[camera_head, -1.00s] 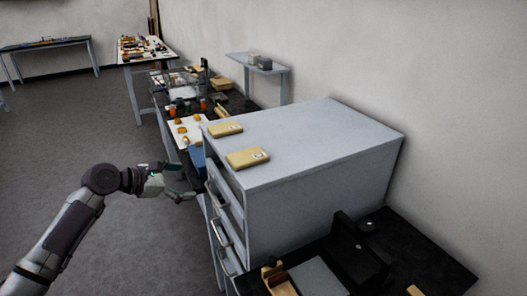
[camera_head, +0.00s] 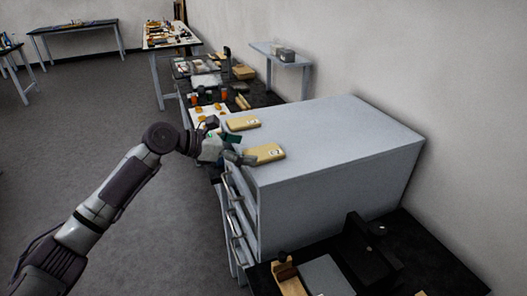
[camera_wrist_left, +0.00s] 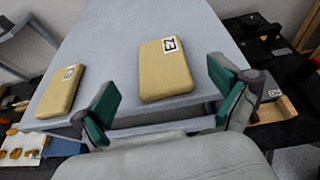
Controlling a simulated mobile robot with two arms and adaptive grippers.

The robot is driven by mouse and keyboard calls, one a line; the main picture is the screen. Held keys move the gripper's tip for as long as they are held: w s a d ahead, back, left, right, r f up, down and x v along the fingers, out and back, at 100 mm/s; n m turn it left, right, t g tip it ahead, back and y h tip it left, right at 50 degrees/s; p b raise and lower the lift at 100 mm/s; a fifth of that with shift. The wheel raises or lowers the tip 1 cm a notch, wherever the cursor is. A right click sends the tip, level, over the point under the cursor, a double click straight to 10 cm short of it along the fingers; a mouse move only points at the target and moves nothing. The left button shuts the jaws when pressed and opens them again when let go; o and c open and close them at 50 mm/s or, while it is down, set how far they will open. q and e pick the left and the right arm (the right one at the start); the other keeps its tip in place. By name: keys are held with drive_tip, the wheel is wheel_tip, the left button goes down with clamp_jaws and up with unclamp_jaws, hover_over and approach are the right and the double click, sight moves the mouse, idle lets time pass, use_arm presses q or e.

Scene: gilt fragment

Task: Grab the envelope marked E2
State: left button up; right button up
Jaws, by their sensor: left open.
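The envelope marked E2 (camera_wrist_left: 166,70) is a thick tan packet lying flat on the grey cabinet top, its label legible in the left wrist view. It is the nearer of two in the head view (camera_head: 266,152). A second tan envelope (camera_wrist_left: 60,92) lies to its left in the wrist view and farther away in the head view (camera_head: 243,122); its label is hard to read. My left gripper (camera_wrist_left: 164,97) is open and empty at the cabinet's edge. Its green-padded fingers stand either side of the E2 envelope's near end, apparently short of it. My right gripper is out of view.
The grey cabinet (camera_head: 335,145) has drawers with handles (camera_head: 234,215) below my left gripper. Its top is clear right of the envelopes. A cluttered dark bench (camera_head: 262,99) lies beyond it, and a black table (camera_head: 440,262) with a dark device stands nearer.

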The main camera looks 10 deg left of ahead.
sight(263, 152)
use_arm(q)
drive_tip(key=p+x, duration=0.1)
drive_tip(key=x, duration=0.3)
drive_tip(key=shift+w+d+f, duration=0.15)
drive_tip(key=shift+w+d, duration=0.05)
drive_tip(key=shift+a, duration=0.1)
drive_tip(key=c, duration=1)
